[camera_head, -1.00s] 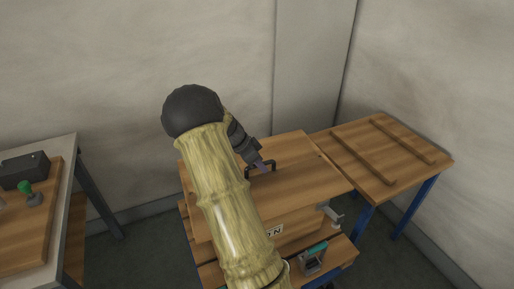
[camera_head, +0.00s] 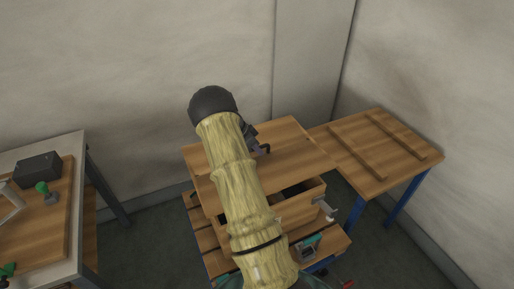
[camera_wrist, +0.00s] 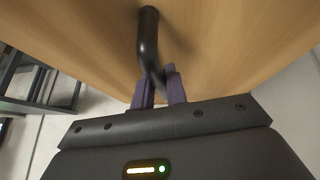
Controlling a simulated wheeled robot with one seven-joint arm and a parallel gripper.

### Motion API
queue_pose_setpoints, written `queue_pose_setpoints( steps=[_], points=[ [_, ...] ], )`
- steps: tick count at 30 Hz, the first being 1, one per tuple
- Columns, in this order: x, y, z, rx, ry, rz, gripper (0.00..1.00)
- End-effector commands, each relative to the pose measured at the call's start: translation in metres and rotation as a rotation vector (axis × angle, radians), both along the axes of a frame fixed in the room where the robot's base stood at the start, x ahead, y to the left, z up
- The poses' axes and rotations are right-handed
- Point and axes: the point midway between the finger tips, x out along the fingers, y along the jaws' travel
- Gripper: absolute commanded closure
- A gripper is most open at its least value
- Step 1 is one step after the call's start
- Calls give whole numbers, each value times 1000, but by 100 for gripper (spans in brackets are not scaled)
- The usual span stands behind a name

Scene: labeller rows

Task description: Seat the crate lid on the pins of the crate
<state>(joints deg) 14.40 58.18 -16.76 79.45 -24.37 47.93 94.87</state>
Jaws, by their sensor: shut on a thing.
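The crate lid (camera_head: 287,142) is a flat wooden board with a black bar handle (camera_head: 265,150). My gripper (camera_head: 259,146) is shut on the handle, which shows between the purple fingers (camera_wrist: 160,90) in the wrist view (camera_wrist: 148,40). The lid is over the back part of the crate (camera_head: 297,209), apparently raised off it. A dark strip of the crate's open inside shows past the lid's front right edge. My arm covers the middle of the lid and the crate's front left. I cannot make out the pins.
The crate stands on a slatted wooden stand with a teal and grey device (camera_head: 306,247) at its front. A wooden table (camera_head: 353,178) with two raised strips is close on the right. A bench (camera_head: 72,200) with tools is at left.

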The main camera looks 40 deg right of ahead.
Motion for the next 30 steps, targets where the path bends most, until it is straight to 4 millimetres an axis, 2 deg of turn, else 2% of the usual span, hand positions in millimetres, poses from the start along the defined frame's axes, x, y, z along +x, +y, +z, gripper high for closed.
queue_pose_setpoints(
  steps=[5,24,30],
  points=[
    [0,0,-2,-1,-1,2,100],
    [0,0,-50,0,0,1,100],
    [0,0,-57,0,-1,2,100]
  ],
)
